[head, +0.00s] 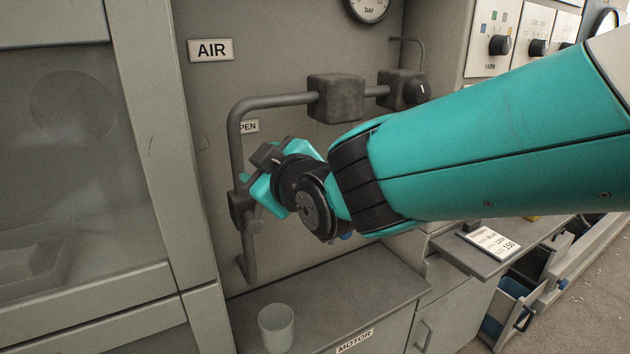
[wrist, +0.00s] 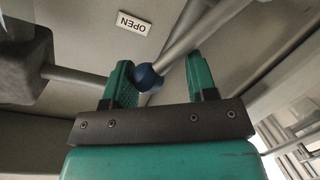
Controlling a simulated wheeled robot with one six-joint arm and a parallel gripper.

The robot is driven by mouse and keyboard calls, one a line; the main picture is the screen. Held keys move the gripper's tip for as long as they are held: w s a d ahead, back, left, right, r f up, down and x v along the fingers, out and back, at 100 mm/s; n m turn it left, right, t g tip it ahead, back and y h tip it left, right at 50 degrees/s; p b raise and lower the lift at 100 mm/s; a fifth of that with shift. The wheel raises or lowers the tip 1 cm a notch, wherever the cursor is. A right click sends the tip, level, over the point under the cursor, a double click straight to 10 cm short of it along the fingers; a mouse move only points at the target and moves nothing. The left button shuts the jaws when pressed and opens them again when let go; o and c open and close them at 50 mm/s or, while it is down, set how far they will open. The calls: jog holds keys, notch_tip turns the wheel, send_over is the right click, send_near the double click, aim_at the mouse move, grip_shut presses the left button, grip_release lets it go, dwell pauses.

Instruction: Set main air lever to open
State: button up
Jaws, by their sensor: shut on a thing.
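In the wrist view my gripper (wrist: 160,68) has its two teal fingers on either side of the main air lever's blue ball knob (wrist: 147,77). The knob appears close to the left finger. Grey rods run from behind it to the upper right. In the head view my gripper (head: 262,185) is in front of the air panel, beside the dark valve block (head: 238,206) on the vertical pipe. My wrist hides most of the lever there. The OPEN label (head: 249,126) is partly covered by the pipe; it shows whole and upside down in the wrist view (wrist: 134,23).
The AIR sign (head: 211,49) is at the upper left of the panel. A grey pipe (head: 280,101) with dark blocks (head: 336,98) crosses above my gripper. A pale cup (head: 276,327) stands on the ledge (head: 320,290) below. A cabinet door (head: 80,150) is at left.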

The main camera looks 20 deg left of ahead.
jog(key=shift+s+a+f+n+t+h+b, duration=0.25)
jog(key=shift+s+a+n+b, duration=0.15)
jog(key=shift+s+n, duration=0.25)
jog(key=shift+s+a+f+n+t+h+b, duration=0.15)
jog(key=shift+s+a+n+h+b, duration=0.2)
jog(key=shift+n, duration=0.4)
jog(key=o, duration=1.3)
jog(key=shift+w+r, duration=0.1)
jog(key=shift+r, duration=0.2)
jog(key=b+v, duration=0.2)
jog(key=v, duration=0.6)
jog(key=b+v, duration=0.2)
jog(key=v, duration=0.7)
jog(key=shift+s+d+f+b, duration=0.2)
jog(key=shift+b, duration=0.15)
